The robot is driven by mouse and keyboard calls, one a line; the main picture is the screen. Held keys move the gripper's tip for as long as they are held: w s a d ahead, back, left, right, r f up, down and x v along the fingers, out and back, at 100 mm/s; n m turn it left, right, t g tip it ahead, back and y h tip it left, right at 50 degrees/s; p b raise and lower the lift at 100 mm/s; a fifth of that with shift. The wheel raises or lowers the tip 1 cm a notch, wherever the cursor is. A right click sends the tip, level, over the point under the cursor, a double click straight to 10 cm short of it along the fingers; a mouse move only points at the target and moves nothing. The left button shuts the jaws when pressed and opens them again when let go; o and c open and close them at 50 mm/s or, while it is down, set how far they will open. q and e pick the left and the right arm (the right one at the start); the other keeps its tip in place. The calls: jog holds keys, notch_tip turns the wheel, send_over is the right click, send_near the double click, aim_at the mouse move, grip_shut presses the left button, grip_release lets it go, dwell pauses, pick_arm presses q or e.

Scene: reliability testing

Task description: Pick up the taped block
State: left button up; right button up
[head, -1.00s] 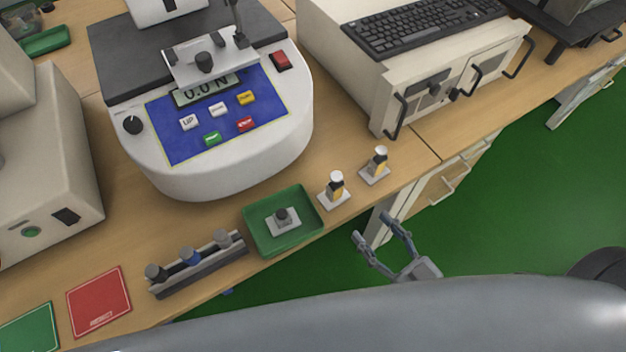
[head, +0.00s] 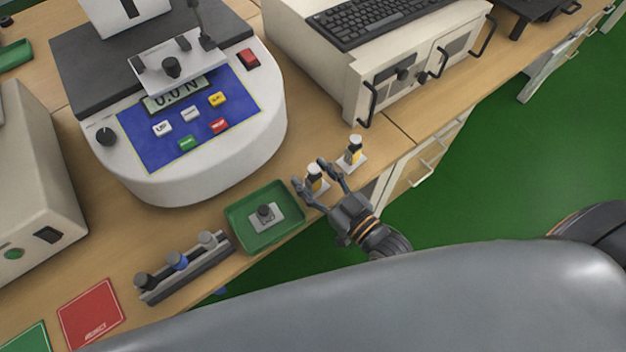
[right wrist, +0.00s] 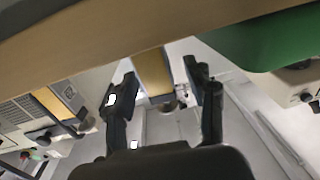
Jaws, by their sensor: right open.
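I cannot tell which one the task means by taped. My right gripper (head: 310,174) is open, its fingers reaching in from the front edge on either side of the nearer block. In the right wrist view a yellow-tan face (right wrist: 153,72) shows between the open fingers (right wrist: 161,76); contact is not clear. My left gripper is not in view.
A green tray (head: 238,238) holding a grey piece on a plate sits just left of the nearer block. A rack (head: 186,268) with several knobs is farther left. A tester (head: 215,165) reading 0.0 N and a beige cabinet (head: 340,75) stand behind.

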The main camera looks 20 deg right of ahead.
aim_at(318, 173)
jog(key=shift+w, duration=0.1)
grip_shut()
jog(key=shift+r, duration=0.2)
jog(key=shift+r, duration=0.25)
notch_tip(318, 173, up, 3)
jog(key=shift+f+p, duration=0.2)
jog(key=shift+p, duration=0.15)
jog(key=s+d+r, duration=0.5)
jog(key=s+r, duration=0.5)
jog(key=s, duration=0.3)
jog(key=w+d+m+t+h, duration=0.1)
jog(key=w+d+m+h, duration=0.1)
jog(key=w+m+h, duration=0.2)
jog(key=shift+w+d+f+m+t+h, duration=0.35)
jog(key=shift+w+h, duration=1.35)
jog(key=shift+w, duration=1.2)
